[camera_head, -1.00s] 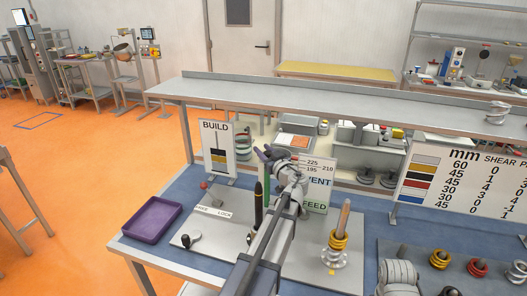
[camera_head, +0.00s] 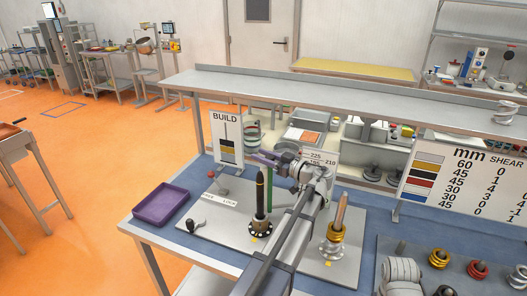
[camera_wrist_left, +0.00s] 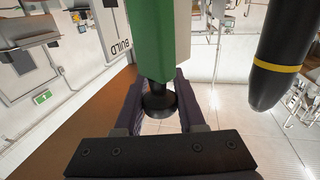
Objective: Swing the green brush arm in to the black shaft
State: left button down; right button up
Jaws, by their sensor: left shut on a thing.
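The black shaft (camera_head: 260,199) stands upright on the grey base plate, with a gold and black foot. In the left wrist view the shaft (camera_wrist_left: 283,50), with a yellow band near its tip, is at the upper right, apart from my gripper. The green brush arm (camera_wrist_left: 159,40) fills the upper middle there, with a black knob (camera_wrist_left: 159,100) below it. My left gripper (camera_wrist_left: 160,108) has its dark purple fingers shut around the knob end of the brush arm. In the head view my left gripper (camera_head: 272,160) is just behind the shaft; a green strip (camera_head: 270,185) shows beside the shaft.
A wooden-topped post (camera_head: 341,212) with gold and white rings stands right of the shaft. A purple tray (camera_head: 160,204) is at the left. The BUILD sign (camera_head: 226,138) stands behind. Several coloured rings (camera_head: 439,258) lie at the right.

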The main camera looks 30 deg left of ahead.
pick_arm(q)
jog(key=shift+s+d+n+g, duration=0.6)
jog(key=shift+s+n+g, duration=0.1)
jog(key=shift+g, duration=0.3)
jog(key=shift+s+d+n+g, duration=0.6)
jog(key=shift+s+g, duration=0.05)
jog(key=shift+g, duration=0.35)
jog(key=c, duration=0.5)
grip_release()
jog(key=shift+r, duration=0.1)
notch_tip(320, 180, up, 10)
jog(key=p, duration=1)
